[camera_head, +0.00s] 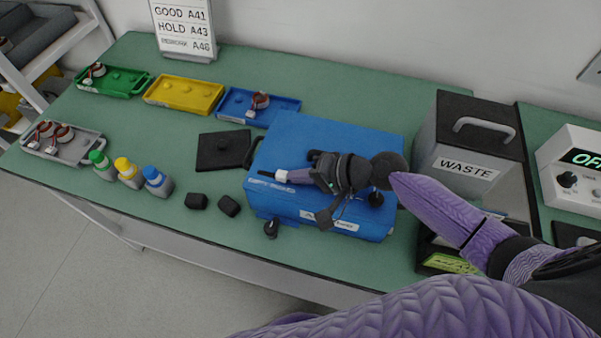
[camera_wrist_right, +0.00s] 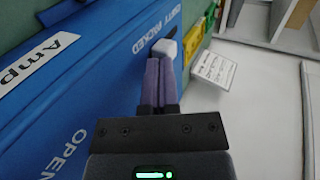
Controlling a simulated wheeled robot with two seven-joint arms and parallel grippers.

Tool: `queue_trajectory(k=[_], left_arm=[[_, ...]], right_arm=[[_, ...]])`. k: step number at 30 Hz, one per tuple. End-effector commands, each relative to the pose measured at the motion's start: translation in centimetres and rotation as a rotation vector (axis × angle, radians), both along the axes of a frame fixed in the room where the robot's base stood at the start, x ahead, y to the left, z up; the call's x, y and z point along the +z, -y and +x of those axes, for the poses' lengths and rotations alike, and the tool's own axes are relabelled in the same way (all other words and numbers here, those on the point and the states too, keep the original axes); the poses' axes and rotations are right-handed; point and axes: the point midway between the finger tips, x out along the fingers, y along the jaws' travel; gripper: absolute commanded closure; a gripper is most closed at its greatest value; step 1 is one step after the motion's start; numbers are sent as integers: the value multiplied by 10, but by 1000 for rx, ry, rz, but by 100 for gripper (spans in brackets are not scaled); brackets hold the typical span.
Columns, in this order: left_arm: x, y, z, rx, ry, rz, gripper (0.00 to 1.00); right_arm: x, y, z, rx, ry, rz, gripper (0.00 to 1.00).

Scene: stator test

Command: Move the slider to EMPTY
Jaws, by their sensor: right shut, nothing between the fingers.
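The blue case (camera_head: 285,140) lies on the green table, with my right arm across it. My right gripper (camera_head: 292,176) is shut and empty. Its purple fingertips (camera_wrist_right: 163,62) are right at the knob; I cannot tell whether they touch it. My left gripper is not in view.
A grey WASTE bin (camera_head: 465,145) stands right of the case. Green, yellow (camera_head: 185,94) and blue trays (camera_head: 235,105) lie at the back left. A grey tray (camera_head: 65,145), bottles (camera_head: 128,172) and small black pieces (camera_head: 196,201) lie left. A dark pad (camera_head: 222,150) lies beside the case.

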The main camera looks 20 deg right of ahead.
Motion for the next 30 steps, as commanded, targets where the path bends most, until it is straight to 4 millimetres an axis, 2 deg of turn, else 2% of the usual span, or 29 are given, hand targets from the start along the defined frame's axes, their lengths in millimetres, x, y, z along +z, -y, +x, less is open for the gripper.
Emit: queue_trajectory(k=[5, 12, 15, 30], left_arm=[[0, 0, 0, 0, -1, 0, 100], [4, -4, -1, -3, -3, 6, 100], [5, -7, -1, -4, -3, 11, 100], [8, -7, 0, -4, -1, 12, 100]], right_arm=[[0, -2, 1, 0, 1, 1, 100], [1, -34, 24, -1, 2, 4, 100], [0, -41, 28, -1, 1, 2, 100], [1, -45, 27, -1, -1, 2, 100]])
